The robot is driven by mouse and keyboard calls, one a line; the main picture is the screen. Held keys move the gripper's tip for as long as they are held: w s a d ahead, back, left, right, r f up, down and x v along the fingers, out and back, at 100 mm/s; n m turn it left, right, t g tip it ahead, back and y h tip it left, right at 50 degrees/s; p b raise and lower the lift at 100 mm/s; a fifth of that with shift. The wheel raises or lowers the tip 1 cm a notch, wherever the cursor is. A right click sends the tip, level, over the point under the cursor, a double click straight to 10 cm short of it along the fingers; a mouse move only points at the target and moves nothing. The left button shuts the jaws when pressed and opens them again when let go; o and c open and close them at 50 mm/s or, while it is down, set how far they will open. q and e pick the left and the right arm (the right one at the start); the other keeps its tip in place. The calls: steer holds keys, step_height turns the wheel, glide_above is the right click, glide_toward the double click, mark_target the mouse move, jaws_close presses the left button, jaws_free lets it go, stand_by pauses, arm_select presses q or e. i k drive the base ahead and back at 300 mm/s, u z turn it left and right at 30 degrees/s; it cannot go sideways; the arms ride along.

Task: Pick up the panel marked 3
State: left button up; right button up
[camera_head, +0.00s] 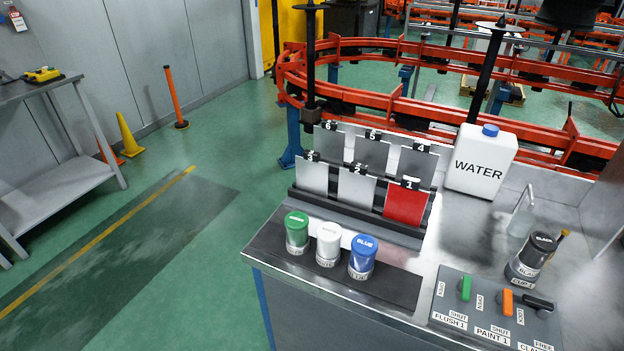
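The panel marked 3 (311,178) is a plain grey plate. It stands at the left end of the front row of a dark two-row rack (370,214) on the workbench, with its black number tag at the top edge. Right of it in the same row are the grey panel marked 2 (356,190) and the red panel marked 1 (406,205). The grey panels marked 6 (328,141), 5 (371,155) and 4 (416,166) stand in the row behind. Neither of my grippers is in view.
Green (297,235), white (328,246) and blue (362,260) jars stand in front of the rack. A water jug (482,165) is behind right. A lever box (494,310) and black bottle (530,262) are at right. The floor (185,255) left of the bench is open.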

mark_target(312, 174)
steer(key=u, duration=1.7)
steer(key=i, duration=2.4)
steer(key=z, duration=3.35)
steer(key=i, duration=0.55)
steer(key=z, duration=0.05)
